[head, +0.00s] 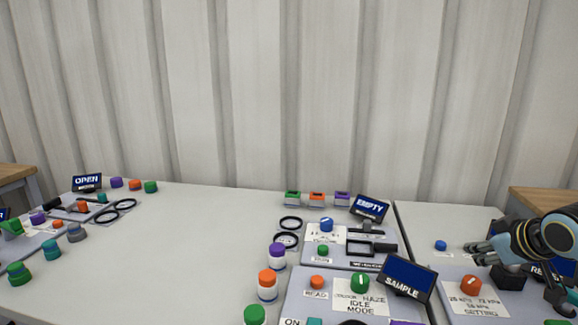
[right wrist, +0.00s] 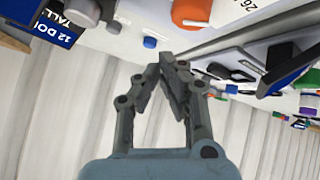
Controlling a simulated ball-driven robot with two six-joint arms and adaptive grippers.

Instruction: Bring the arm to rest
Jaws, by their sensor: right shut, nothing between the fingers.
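My right arm (head: 545,238) comes in from the right edge in the head view. Its gripper (head: 472,252) points left over the right-hand table, above a grey panel with an orange knob (head: 471,286) and close to a blue button (head: 440,245). In the right wrist view the gripper's fingers (right wrist: 172,62) meet at the tips, shut with nothing between them. The orange knob also shows in the right wrist view (right wrist: 190,12). My left gripper is not in view.
A panel with a SAMPLE screen (head: 406,279) and a green knob (head: 360,283) stands left of my gripper. An EMPTY sign (head: 369,207) is behind it. Lidded jars (head: 277,256) line the panel's left side. The middle of the long table (head: 200,250) is clear.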

